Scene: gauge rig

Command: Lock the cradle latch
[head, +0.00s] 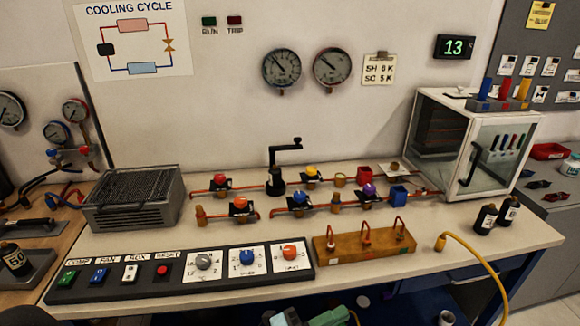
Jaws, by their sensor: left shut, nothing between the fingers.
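No part is plainly readable as the cradle latch. At the lower left a dark bottle marked 50 (14,259) stands on a grey holder (48,262), which may be the cradle; no latch on it can be made out. A wooden block (340,246) with red hooked pieces stands at the front of the bench. A black post with a bent lever (276,168) stands behind the valves. My left gripper is at most the dark shape in the bottom left corner (16,320), cut off by the frame, shut, and apart from the bench parts. My right gripper is not in view.
A control panel (130,289) with buttons and knobs lines the bench's front left. A grey finned box (135,215) stands behind it. A clear cabinet (450,150) stands at the right. A yellow hose (474,254) hangs over the front edge.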

